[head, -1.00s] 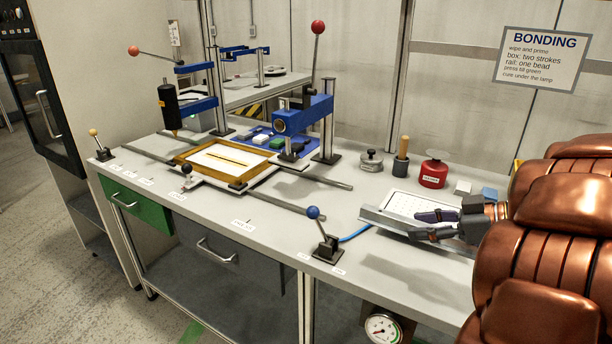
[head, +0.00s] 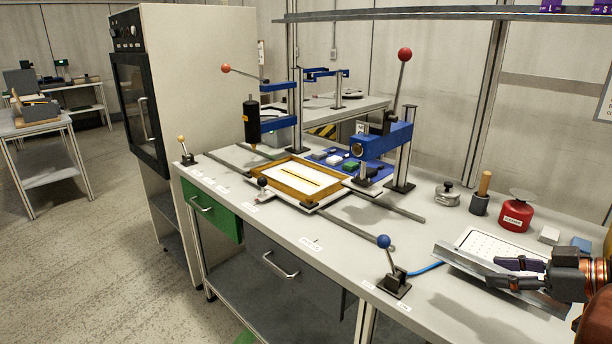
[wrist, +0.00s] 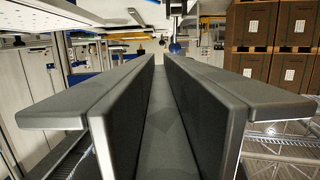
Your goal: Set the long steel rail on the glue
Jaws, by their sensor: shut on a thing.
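My gripper (head: 518,272) is at the right of the head view, with its dark fingers shut on the long steel rail (head: 462,262). The rail is a grey angled strip, held over the right part of the bench by a perforated white plate. In the wrist view, a grey strip of the rail (wrist: 166,130) runs between the two dark finger pads. The glue (head: 304,175) shows as a thin yellowish line on a white panel. That panel lies inside a yellow-brown frame (head: 283,189) at mid-bench, well left of my gripper.
A blue-knobbed lever (head: 391,268) stands at the bench's front edge, between gripper and frame. A blue press with a red-knobbed lever (head: 404,80) stands behind the frame, and a black dispenser (head: 252,122) hangs at its left. A red can (head: 516,211) stands behind the perforated plate (head: 497,243).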

